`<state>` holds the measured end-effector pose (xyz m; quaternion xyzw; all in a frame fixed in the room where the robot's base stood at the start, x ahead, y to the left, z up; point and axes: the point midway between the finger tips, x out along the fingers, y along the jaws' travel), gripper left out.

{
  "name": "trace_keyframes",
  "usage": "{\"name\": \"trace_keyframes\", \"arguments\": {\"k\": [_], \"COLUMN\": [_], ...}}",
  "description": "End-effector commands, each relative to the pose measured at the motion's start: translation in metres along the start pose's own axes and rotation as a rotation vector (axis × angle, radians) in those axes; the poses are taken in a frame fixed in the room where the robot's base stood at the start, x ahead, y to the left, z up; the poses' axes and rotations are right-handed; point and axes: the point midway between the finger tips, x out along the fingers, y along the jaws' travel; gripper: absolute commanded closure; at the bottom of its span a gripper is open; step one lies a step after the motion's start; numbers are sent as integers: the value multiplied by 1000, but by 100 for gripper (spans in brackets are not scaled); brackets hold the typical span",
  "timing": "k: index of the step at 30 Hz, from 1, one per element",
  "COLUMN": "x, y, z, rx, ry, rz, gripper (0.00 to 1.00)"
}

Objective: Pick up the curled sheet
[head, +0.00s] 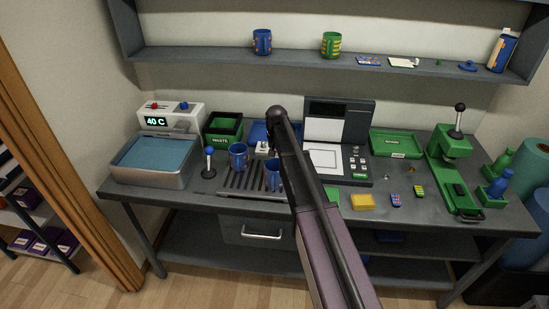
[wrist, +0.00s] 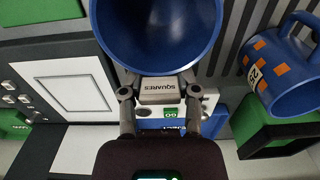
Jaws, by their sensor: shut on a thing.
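Another blue mug (wrist: 285,65) with orange squares and a 25 is at the right. In the head view my arm hides the gripper and sheet, with blue mugs (head: 238,156) and (head: 272,174) standing near the slatted rack.
A green waste bin (head: 222,128) stands behind the mugs, with a water basin (head: 155,158) left of it. A shelf (head: 200,53) runs above.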

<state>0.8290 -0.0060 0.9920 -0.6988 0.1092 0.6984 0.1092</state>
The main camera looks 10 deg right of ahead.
Motion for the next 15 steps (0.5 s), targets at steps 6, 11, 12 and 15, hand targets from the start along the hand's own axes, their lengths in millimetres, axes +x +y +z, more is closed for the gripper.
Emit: {"name": "trace_keyframes", "arguments": {"k": [6, 11, 12, 15], "x": [0, -1, -2, -5], "y": [0, 0, 0, 0], "z": [0, 0, 0, 0], "rx": [0, 0, 0, 0], "ry": [-1, -1, -1, -1], "rz": [0, 0, 0, 0], "gripper": [80, 80, 80, 80]}}
